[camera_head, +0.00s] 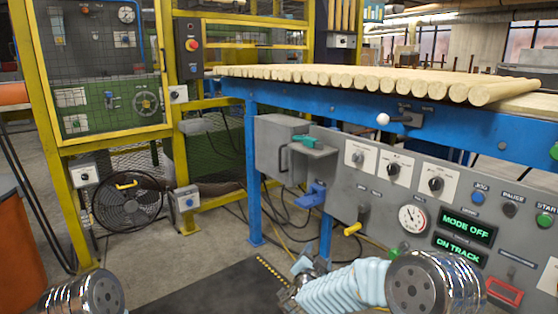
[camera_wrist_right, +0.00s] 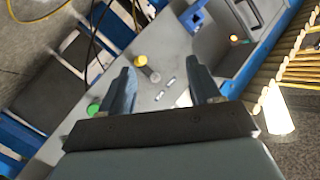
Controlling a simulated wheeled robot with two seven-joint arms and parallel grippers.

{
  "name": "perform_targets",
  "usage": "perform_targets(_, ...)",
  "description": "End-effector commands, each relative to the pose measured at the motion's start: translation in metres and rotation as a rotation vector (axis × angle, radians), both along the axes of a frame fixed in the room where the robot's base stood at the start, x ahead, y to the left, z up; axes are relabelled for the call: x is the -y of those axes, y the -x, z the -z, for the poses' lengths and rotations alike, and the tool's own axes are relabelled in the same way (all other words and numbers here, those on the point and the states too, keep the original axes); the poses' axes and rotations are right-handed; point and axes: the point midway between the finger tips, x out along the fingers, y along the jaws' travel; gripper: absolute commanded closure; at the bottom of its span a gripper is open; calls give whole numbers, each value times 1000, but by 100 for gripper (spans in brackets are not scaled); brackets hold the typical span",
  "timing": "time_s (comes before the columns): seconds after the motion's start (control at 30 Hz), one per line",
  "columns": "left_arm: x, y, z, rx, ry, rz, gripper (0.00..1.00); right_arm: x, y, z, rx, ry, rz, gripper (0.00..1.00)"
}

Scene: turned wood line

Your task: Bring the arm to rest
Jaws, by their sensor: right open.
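My right arm comes in from the lower right of the head view in a pale blue sleeve, and its gripper (camera_head: 303,266) hangs low in front of the grey control panel (camera_head: 335,188). In the right wrist view the two bluish fingers of this gripper (camera_wrist_right: 162,80) stand well apart with nothing held between them. The panel face shows beyond them, with a yellow knob (camera_wrist_right: 141,61) and a green button (camera_wrist_right: 93,108); I cannot tell how far away it is. Of my left arm only a metal joint shows at the lower left of the head view; its gripper is out of frame.
A blue-framed table (camera_head: 300,95) carries a row of wooden rods (camera_head: 350,80) above the panel. Panel displays read "MODE OFF" and "ON TRACK" (camera_head: 457,248). A yellow handle (camera_head: 353,229) and a blue part (camera_head: 311,195) stick out. Left are a fan (camera_head: 127,202) and yellow fencing. Floor between is mostly clear.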

Motion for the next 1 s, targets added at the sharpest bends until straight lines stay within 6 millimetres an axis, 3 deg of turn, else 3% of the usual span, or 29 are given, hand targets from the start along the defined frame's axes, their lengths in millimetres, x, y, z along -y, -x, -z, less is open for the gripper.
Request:
perform_targets(0.07, 1, 0, -9, 0, 1, 1, 40, 7, 17, 57, -155, 30, -112, 37)
perform_targets(0.17, 2, 1, -17, -1, 3, 4, 40, 11, 60, 133, -380, 42, -275, 37)
perform_targets(0.2, 3, 1, -20, -2, 3, 5, 40, 12, 82, 160, -472, 37, -337, 37)
perform_targets(0.3, 4, 2, -26, -2, 5, 7, 40, 14, 150, 216, -696, 8, -485, 37)
perform_targets(0.4, 5, 2, -31, -3, 6, 9, 40, 14, 224, 253, -900, -40, -617, 37)
perform_targets(0.53, 6, 3, -36, -3, 7, 11, 40, 12, 305, 273, -1099, -104, -750, 37)
perform_targets(0.6, 7, 3, -37, -4, 9, 12, 40, 11, 335, 276, -1170, -131, -800, 37)
perform_targets(0.67, 7, 3, -38, -4, 9, 12, 40, 11, 353, 277, -1211, -148, -830, 37)
perform_targets(0.8, 7, 3, -38, -4, 9, 13, 40, 10, 370, 277, -1250, -164, -859, 37)
perform_targets(1.0, 7, 3, -38, -4, 9, 13, 40, 10, 370, 278, -1249, -163, -859, 37)
